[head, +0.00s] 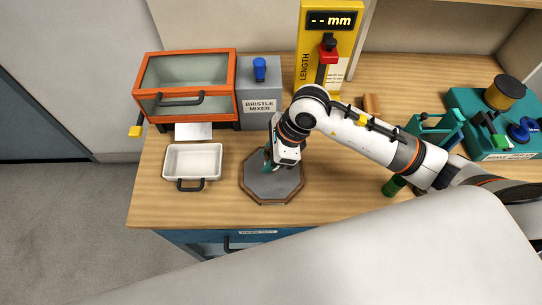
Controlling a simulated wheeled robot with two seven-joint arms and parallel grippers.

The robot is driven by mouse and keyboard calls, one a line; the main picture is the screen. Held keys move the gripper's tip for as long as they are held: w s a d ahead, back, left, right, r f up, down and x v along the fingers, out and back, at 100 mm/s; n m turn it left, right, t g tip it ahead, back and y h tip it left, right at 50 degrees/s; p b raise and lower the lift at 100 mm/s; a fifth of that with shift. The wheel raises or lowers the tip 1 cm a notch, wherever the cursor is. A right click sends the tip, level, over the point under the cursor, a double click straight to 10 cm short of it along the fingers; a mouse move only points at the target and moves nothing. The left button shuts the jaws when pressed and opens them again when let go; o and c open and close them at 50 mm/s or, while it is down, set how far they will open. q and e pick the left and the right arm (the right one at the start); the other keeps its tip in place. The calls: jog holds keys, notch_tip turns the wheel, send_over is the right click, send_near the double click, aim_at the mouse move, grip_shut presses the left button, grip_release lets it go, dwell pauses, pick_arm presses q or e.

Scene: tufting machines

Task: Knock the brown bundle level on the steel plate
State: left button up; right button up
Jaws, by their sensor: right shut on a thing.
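The steel plate (285,188) is a dark grey octagon with a wooden rim, lying on the wooden bench in the middle of the head view. My right gripper (268,167) points down over the back left part of the plate, with its fingertips at or just above the surface. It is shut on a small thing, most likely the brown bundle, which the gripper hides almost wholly. I cannot tell whether the bundle touches the plate. My left gripper is not in view.
A white tray (193,147) with a dark handle stands left of the plate. Behind are an orange-framed glass box (236,85), the grey bristle mixer (261,122) and the yellow length gauge (313,45). A teal machine (470,105) stands at right. Bench between tray and plate is clear.

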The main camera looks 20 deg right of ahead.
jog(key=shift+f, duration=0.1)
notch_tip(320, 180, down, 4)
jog(key=b, duration=0.4)
jog(key=shift+r+p, duration=0.65)
jog(key=shift+r, duration=0.1)
jog(key=shift+c, duration=0.3)
jog(key=shift+r+p, duration=0.95)
jog(key=shift+r, duration=0.5)
jog(key=shift+f, duration=0.1)
